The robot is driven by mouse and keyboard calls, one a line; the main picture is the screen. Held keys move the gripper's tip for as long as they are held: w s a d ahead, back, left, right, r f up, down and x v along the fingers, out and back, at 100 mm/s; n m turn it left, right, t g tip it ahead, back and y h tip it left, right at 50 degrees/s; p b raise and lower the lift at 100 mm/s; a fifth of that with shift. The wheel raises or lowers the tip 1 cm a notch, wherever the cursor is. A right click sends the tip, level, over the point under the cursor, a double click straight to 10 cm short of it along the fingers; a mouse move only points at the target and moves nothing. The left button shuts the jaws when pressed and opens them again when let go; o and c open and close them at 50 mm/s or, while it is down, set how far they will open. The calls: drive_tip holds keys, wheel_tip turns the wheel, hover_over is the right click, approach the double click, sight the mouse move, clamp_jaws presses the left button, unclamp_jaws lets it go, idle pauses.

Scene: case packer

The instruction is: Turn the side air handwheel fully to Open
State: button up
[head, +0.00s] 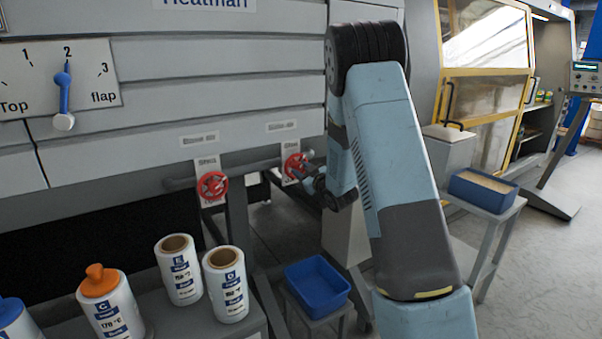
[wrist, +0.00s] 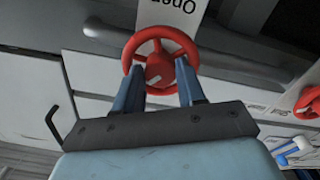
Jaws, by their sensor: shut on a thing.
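Two red handwheels sit on a grey pipe along the machine's front in the head view. My gripper (head: 307,172) is at the right handwheel (head: 292,168). In the wrist view this red handwheel (wrist: 137,42) fills the top middle, with a white plate (wrist: 172,12) reading "Open", upside down, behind it. My gripper's two blue fingers (wrist: 159,72) reach into the lower part of the wheel and are shut on it. The left handwheel (head: 212,186) stands free; a part of it shows at the wrist view's right edge (wrist: 309,102). The small labels above the wheels are too blurred to read surely.
A flap lever (head: 63,88) points near 2 on a scale at the left. White bottles and rolls (head: 178,270) stand on a bench at lower left. A blue bin (head: 317,286) stands below the wheels, another blue tray (head: 482,190) at the right.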

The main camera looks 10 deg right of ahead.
drive_tip(key=shift+a+f+m, duration=0.1)
drive_tip(key=shift+f+m, duration=0.05)
drive_tip(key=shift+m, duration=0.25)
drive_tip(key=m, duration=0.3)
drive_tip(key=shift+s, duration=0.1)
drive_tip(key=m, duration=0.3)
drive_tip(key=shift+m, duration=0.4)
drive_tip(key=m, duration=0.4)
drive_tip(key=shift+a+m, duration=0.15)
drive_tip(key=shift+m, duration=0.15)
drive_tip(key=m, duration=0.3)
drive_tip(key=shift+m, duration=0.3)
drive_tip(key=m, duration=0.6)
drive_tip(key=shift+s, duration=0.1)
drive_tip(key=m, duration=0.6)
